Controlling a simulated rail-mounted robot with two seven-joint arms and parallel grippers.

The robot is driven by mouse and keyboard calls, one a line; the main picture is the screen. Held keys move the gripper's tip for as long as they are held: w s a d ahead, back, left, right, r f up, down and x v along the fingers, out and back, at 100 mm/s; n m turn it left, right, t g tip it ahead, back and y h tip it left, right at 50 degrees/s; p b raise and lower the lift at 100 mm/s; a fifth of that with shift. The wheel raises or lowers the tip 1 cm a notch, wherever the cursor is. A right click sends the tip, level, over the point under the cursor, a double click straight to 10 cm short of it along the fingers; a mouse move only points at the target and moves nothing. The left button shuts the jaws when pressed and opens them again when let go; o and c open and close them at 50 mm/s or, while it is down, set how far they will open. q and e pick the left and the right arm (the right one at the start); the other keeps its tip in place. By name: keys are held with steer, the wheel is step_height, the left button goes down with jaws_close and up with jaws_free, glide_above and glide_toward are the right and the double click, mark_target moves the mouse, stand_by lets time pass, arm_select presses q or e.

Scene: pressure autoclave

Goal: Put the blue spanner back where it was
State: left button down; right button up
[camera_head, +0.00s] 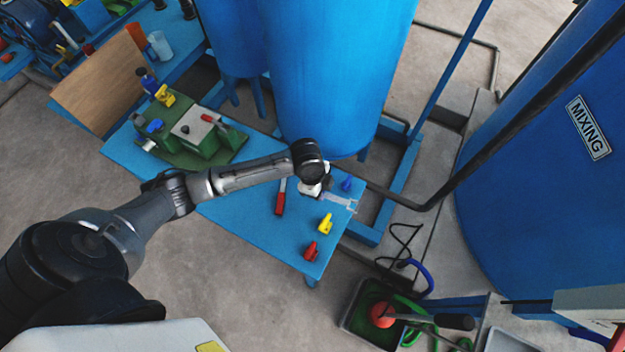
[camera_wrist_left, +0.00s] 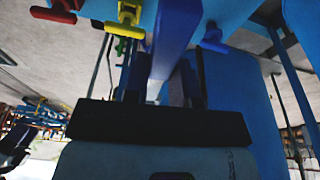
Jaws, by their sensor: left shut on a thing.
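My left gripper (camera_head: 319,189) is over the right part of the blue table, its jaws mostly hidden from above by my wrist. In the left wrist view, the gripper (camera_wrist_left: 168,85) is shut on a long blue bar, which looks like the blue spanner (camera_wrist_left: 176,30). The bar runs up and away between the two dark fingers. In the head view I cannot make the spanner out clearly. My right gripper is in neither view.
On the blue table (camera_head: 240,222) stand a small blue piece (camera_head: 347,183), a yellow piece (camera_head: 325,223) and a red piece (camera_head: 311,251). A red-handled tool (camera_head: 280,199) lies left of my gripper.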

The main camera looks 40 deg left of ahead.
arm_select(q)
steer(key=shift+s+a+f+m, duration=0.45)
steer(key=shift+s+f, duration=0.1)
steer(key=shift+f, duration=0.1)
steer(key=w+a+f, duration=0.2)
steer(key=a, duration=0.1)
steer(key=w+a+f+b, duration=0.1)
steer(key=w+a+f, duration=0.1)
steer(key=a, duration=0.1)
steer(key=w+a+f+b, duration=0.1)
steer(key=w+a+f, duration=0.1)
steer(key=a+f, duration=0.1)
steer(key=shift+w+a+f, duration=0.1)
steer(key=shift+a, duration=0.2)
steer(key=shift+a+b+x, duration=0.2)
steer(key=shift+b+x, duration=0.1)
steer(key=shift+x, duration=0.7)
steer(key=shift+a+b+x, duration=0.15)
steer(key=shift+b+x, duration=0.1)
steer(key=shift+x, duration=0.7)
steer(key=shift+f, duration=0.15)
steer(key=shift+f+b, duration=0.4)
steer(key=shift+f, duration=0.15)
steer(key=c, duration=0.9)
jaws_free()
steer(key=shift+c, duration=0.2)
